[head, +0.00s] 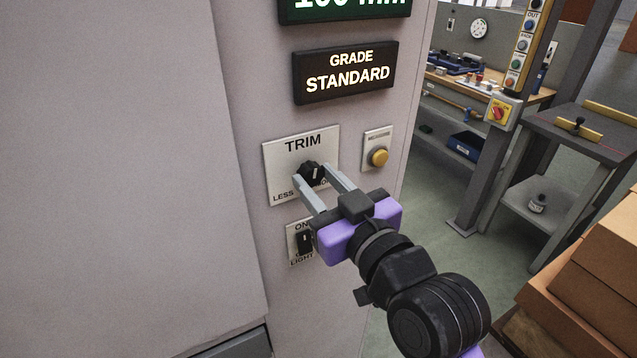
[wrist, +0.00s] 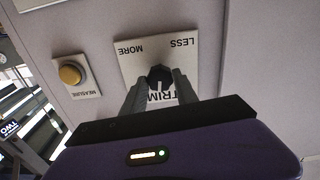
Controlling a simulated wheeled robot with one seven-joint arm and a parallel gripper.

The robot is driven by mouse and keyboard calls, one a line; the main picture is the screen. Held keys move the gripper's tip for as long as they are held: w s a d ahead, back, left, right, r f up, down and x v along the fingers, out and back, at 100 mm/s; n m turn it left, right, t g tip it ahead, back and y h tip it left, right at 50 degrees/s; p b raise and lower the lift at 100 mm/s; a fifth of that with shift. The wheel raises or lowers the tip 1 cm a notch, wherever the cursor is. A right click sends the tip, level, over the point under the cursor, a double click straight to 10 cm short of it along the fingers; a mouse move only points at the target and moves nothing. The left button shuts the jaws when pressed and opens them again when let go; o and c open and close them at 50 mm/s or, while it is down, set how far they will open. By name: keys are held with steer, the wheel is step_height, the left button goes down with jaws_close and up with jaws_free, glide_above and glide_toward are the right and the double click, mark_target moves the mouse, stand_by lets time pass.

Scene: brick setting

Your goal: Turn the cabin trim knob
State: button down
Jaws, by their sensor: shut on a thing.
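The trim knob (head: 311,172) is black with a pale pointer line and sits on a white plate (head: 275,157) marked TRIM, with LESS at its lower left. My gripper (head: 318,174) reaches it from the lower right, with its two grey fingers on either side of the knob. In the wrist view the knob (wrist: 159,77) shows between the fingertips of my gripper (wrist: 158,84), and the plate (wrist: 133,62) appears upside down with MORE and LESS readable. The fingers are shut on the knob. They cover part of the plate's lower lettering in the head view.
A yellow button (head: 379,157) sits on a small plate right of the trim plate. A light switch (head: 304,241) is below it, close to my gripper. A GRADE STANDARD display (head: 345,73) is above. Cardboard boxes (head: 600,255) stand at the lower right.

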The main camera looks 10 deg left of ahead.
steer(key=c, duration=0.9)
jaws_free()
steer(key=shift+c, duration=0.2)
steer(key=b+v, duration=0.1)
steer(key=v, duration=0.7)
steer(key=shift+b, duration=0.35)
steer(key=shift+w, duration=0.1)
